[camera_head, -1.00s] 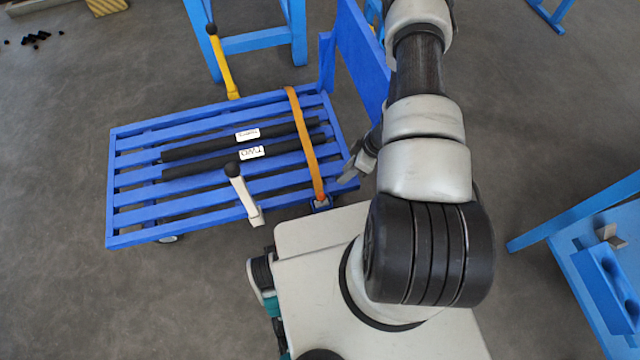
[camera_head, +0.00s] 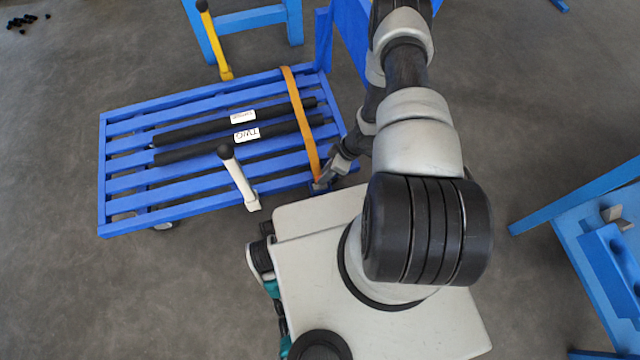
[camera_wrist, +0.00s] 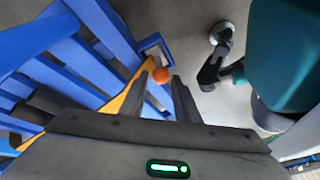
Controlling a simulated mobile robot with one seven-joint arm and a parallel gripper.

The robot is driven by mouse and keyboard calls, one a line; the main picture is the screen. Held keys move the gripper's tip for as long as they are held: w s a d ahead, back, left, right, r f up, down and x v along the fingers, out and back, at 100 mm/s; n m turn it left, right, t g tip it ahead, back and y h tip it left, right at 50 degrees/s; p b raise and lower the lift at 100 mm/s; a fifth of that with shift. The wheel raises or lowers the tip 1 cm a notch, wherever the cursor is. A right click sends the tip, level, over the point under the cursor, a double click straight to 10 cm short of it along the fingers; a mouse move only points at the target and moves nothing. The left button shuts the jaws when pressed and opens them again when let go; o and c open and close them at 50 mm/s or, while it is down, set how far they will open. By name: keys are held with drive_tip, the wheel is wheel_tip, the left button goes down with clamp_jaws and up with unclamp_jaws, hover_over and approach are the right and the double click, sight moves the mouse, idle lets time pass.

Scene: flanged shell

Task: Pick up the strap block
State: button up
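An orange strap (camera_head: 302,122) runs across the blue slatted cart (camera_head: 103,190). At its near end is a small orange rounded piece, seen in the wrist view (camera_wrist: 161,75) by a blue frame (camera_wrist: 152,44) on the cart's edge; it looks like the strap block. My gripper (camera_head: 322,183) is at that end of the cart. In the wrist view its two fingers (camera_wrist: 168,92) stand apart, with the orange piece just beyond and between their tips. I see nothing held. In the head view the gripper mostly hides the piece.
Two black bars with white labels (camera_head: 245,134) lie on the cart under the strap. A white lever with a black knob (camera_head: 240,183) stands at the near edge, a yellow lever (camera_head: 216,45) at the far edge. A blue bench (camera_head: 590,225) is at right.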

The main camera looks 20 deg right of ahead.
drive_tip(key=b+x, duration=0.1)
drive_tip(key=x, duration=0.3)
drive_tip(key=shift+a+f, duration=0.25)
drive_tip(key=shift+f, duration=0.1)
clamp_jaws()
drive_tip(key=shift+r, duration=0.2)
